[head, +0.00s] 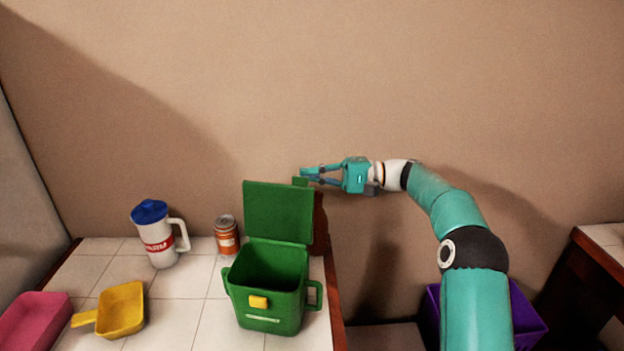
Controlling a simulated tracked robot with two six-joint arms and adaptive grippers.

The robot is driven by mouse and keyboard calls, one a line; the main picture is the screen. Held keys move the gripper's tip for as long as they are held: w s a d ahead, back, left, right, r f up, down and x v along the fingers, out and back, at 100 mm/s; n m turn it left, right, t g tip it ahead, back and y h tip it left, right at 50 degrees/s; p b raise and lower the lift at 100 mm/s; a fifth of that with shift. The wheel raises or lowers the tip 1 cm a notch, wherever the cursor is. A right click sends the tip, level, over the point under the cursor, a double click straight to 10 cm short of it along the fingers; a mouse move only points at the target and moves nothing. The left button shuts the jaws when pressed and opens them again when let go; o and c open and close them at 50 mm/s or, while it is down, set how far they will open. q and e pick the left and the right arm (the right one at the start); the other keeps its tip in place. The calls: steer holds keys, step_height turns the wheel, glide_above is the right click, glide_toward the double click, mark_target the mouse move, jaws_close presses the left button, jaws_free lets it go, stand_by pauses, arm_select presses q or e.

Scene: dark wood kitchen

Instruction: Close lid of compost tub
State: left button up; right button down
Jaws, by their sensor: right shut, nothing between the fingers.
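The green compost tub (268,311) stands on the white tiled counter near its right edge, with a yellow latch on its front and a handle on its right side. Its green lid (278,211) is open and stands upright at the back of the tub. My right gripper (303,174) is shut and empty. It is at the top right corner of the lid, pointing left. I cannot tell whether its fingertips touch the lid. My left gripper is not in view.
A white pitcher with a blue top (158,238) and an orange can (227,236) stand left of the tub. A yellow scoop (122,309) and a pink tray (32,322) lie at the front left. A brown object (320,226) is partly hidden behind the lid. A purple bin (527,318) is lower right.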

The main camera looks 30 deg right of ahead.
steer(key=shift+s+a+r, duration=0.15)
steer(key=shift+s+a, duration=0.5)
